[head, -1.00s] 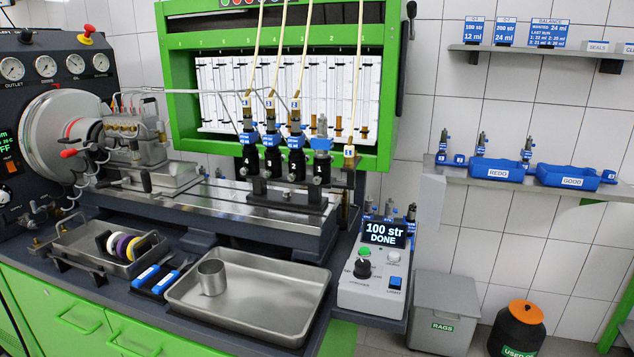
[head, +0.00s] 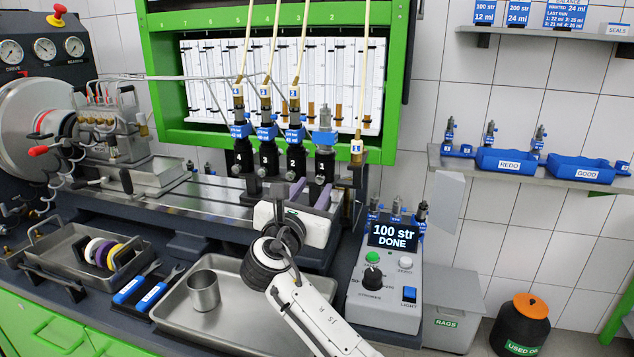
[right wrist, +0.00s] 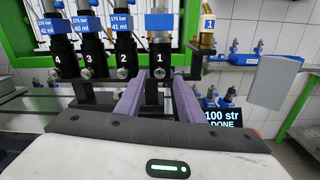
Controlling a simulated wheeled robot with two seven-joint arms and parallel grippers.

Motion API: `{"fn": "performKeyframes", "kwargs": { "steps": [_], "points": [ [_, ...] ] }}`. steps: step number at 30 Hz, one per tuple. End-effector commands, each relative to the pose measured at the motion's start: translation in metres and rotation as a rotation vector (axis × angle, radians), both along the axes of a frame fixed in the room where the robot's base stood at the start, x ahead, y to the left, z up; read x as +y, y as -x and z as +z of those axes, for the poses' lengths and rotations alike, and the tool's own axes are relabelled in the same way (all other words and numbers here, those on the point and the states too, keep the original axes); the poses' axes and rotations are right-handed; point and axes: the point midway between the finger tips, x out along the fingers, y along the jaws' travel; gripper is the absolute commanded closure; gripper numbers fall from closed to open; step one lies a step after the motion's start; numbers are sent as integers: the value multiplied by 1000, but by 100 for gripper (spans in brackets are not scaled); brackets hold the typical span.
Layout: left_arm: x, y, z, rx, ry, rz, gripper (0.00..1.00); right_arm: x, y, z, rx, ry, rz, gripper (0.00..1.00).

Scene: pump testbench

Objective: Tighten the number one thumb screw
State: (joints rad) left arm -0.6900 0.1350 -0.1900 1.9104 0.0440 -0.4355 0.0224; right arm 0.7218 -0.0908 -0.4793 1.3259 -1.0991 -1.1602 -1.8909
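The black number one holder (head: 325,163) is the rightmost in the row on the bench, with an injector with a blue collar (head: 325,138) upright in it. In the right wrist view, the round metal number one thumb screw (right wrist: 159,73) shows on the holder's front, below the figure 1. My right gripper (head: 314,186) is open and empty. Its two purple fingers (right wrist: 160,88) point at the holder, one on each side of the thumb screw in the picture. I cannot tell whether they touch it. My left gripper is not in view.
Holders 2, 3 and 4 (head: 243,158) stand close on the left, with hoses on top. A brass fitting tagged 1 (head: 356,150) is close on the right. Below are a steel tray (head: 235,318) with a cup (head: 204,291) and the control box reading 100 str DONE (head: 385,285).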

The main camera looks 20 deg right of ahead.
Motion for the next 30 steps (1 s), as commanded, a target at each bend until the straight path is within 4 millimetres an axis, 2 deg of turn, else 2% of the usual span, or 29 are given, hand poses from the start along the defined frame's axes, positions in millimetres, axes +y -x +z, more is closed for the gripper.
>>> {"fn": "performKeyframes", "kwargs": {
  "steps": [3,7,18,20,24,25,30],
  "points": [
    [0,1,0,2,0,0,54,-11,-17,1,0,-1,0,65],
    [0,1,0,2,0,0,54,-18,-28,0,-1,-3,0,65],
    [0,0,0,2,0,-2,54,-22,-34,-1,0,-4,1,65],
    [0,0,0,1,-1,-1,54,-22,-34,-1,-1,-4,1,74],
    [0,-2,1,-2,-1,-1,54,-22,-33,-1,-1,-4,1,97],
    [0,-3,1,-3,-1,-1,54,-22,-33,-1,-1,-4,1,100],
    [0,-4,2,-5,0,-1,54,-22,-33,-1,-3,-8,1,100]
  ]
}}
